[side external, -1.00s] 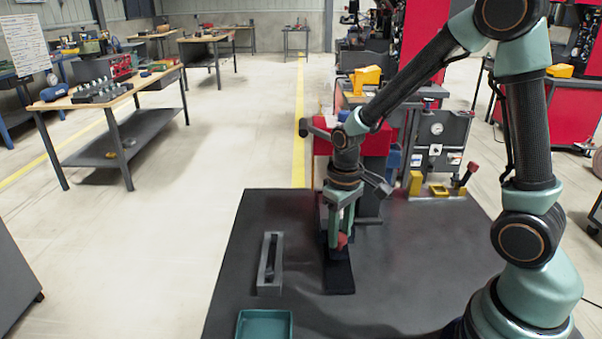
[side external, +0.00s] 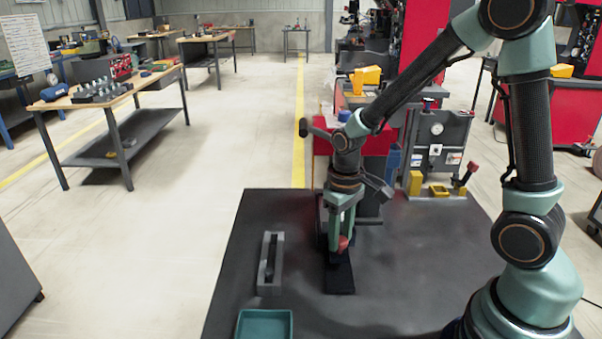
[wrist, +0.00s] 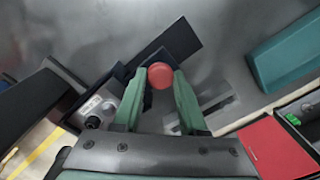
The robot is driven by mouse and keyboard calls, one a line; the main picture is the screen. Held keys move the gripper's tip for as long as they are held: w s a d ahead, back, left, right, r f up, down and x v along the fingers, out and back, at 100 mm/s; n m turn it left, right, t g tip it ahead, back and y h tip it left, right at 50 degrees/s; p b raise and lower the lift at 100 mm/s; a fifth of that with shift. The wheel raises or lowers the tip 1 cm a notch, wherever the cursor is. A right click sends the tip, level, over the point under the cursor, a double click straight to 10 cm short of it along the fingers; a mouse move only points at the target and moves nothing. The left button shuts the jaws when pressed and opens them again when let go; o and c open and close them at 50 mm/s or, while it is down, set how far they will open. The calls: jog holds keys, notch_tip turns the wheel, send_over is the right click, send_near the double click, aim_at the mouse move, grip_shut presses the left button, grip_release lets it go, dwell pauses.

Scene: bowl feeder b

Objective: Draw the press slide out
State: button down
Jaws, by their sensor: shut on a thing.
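The press slide is a flat black strip (side external: 340,279) on the dark table; its near end sticks out toward the camera. It also shows in the wrist view (wrist: 180,42). A red knob (side external: 343,243) stands on it, and in the wrist view the knob (wrist: 160,75) sits between my fingertips. My gripper (side external: 341,241) points down and is shut on the knob; the fingers (wrist: 159,84) flank it on both sides. The far part of the slide and the press body are largely hidden behind my gripper in the side view.
A grey slotted block (side external: 270,264) lies left of the slide. A teal tray (side external: 264,325) is at the table's front edge. A yellow block (side external: 415,183) and a red-topped lever (side external: 466,175) stand at the back right. The table right of the slide is clear.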

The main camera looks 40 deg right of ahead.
jog(key=s+a, duration=0.9)
jog(key=shift+a, duration=0.1)
jog(key=shift+c, duration=2.3)
grip_release()
jog(key=shift+r, duration=0.1)
notch_tip(320, 180, up, 12)
jog(key=w+d+r+t, duration=0.4)
jog(key=d+r+t, duration=0.1)
jog(key=d, duration=0.3)
jog(key=shift+d+t, duration=0.15)
jog(key=shift+t, duration=0.15)
